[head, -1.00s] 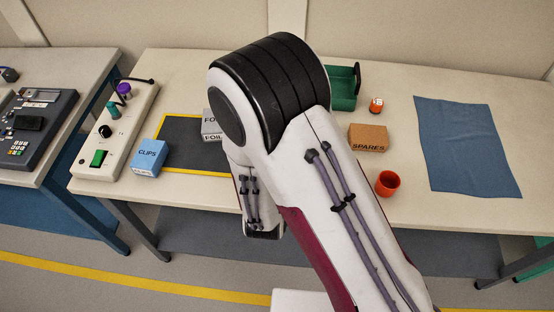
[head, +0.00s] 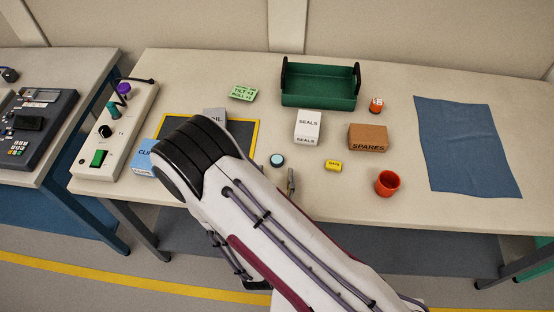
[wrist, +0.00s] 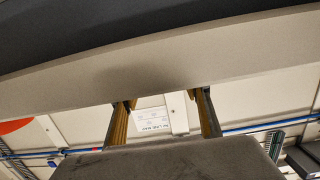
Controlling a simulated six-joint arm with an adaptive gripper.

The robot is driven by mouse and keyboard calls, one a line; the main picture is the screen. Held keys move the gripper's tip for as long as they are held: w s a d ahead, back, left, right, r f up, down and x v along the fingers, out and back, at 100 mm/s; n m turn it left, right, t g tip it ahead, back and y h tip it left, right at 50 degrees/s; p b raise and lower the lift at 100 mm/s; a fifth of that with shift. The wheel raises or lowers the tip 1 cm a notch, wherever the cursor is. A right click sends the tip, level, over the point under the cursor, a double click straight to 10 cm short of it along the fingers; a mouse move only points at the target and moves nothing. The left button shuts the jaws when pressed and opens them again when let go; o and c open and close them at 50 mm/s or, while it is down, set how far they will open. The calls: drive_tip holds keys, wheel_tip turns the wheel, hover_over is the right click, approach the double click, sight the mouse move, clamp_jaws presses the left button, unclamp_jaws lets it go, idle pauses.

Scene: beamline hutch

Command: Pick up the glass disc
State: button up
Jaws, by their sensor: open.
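The glass disc (head: 277,160) is a small pale-blue round piece with a dark rim, lying on the bench in the head view, just right of the yellow-edged dark mat. I do not make it out in the wrist view. My gripper (wrist: 165,108) is open in the wrist view, with two tan-lined fingers apart and nothing seen between them. In the head view my arm hides most of the gripper. A small grey-tan piece shows beside the arm, right of the disc; I cannot tell whether it is a fingertip.
A green tray (head: 320,102) stands behind. A blue cloth (head: 465,150) lies right. The CLIPS box (head: 144,158) is partly behind my arm.

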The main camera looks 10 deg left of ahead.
sight(277, 160)
drive_tip(key=shift+w, duration=0.15)
idle(0.3)
drive_tip(key=shift+w+f, duration=0.2)
drive_tip(key=shift+w, duration=0.95)
drive_tip(key=shift+w+f, duration=0.15)
drive_tip(key=shift+w, duration=1)
drive_tip(key=c, duration=1)
